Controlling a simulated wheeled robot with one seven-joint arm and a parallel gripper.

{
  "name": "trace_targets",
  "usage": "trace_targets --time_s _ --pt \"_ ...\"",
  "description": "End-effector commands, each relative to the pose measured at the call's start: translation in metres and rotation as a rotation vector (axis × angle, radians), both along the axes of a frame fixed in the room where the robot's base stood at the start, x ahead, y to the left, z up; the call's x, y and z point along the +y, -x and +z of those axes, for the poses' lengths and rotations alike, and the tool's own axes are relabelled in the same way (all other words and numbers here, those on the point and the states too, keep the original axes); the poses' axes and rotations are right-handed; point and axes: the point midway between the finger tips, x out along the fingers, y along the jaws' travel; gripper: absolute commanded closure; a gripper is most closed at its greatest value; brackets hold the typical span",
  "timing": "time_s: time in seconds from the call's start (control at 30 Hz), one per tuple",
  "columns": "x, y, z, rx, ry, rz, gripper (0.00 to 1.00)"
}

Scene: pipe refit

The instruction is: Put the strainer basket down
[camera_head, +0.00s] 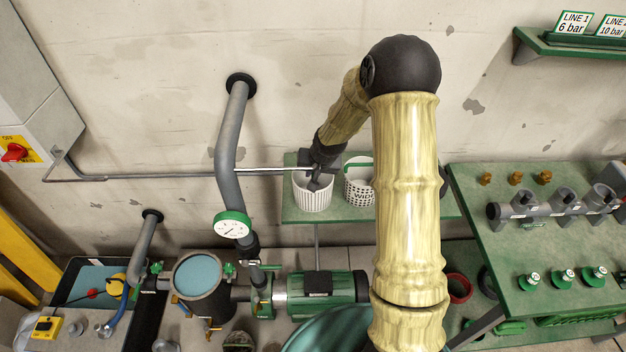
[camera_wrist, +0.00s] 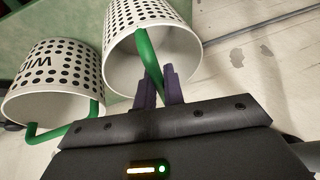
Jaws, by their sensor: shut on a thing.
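My gripper (camera_head: 318,180) is shut on the green handle (camera_wrist: 148,55) of a white strainer basket (camera_head: 313,198). In the wrist view, this basket (camera_wrist: 122,15) shows rows of dark holes and an open rim facing the fingers (camera_wrist: 165,88). The held basket is at the left end of the green wall shelf (camera_head: 335,214). It looks upright there, but I cannot tell whether its base touches the shelf. A second white basket (camera_head: 357,190) with round holes, a green handle and letters starting "WI" stands to its right. It also shows in the wrist view (camera_wrist: 40,85).
A grey pipe (camera_head: 228,150) with a round gauge (camera_head: 232,225) runs down the wall left of the shelf. An open round housing (camera_head: 200,275) and a green motor (camera_head: 325,293) are below. A green bench (camera_head: 540,240) with valves stands at the right.

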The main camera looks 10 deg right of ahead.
Motion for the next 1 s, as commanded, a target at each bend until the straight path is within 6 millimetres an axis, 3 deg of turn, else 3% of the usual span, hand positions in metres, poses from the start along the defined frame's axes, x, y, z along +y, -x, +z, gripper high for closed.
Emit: trace_targets --time_s 0.23,0.47,0.8,1.0 --pt "-0.001 -0.001 0.017 -0.005 0.000 -0.002 1.00" --pt "-0.012 0.044 0.013 0.001 0.000 -0.003 1.00" --pt "-0.034 0.130 0.014 0.001 0.001 -0.006 1.00" --pt "-0.042 0.164 0.015 -0.001 0.000 -0.002 1.00"
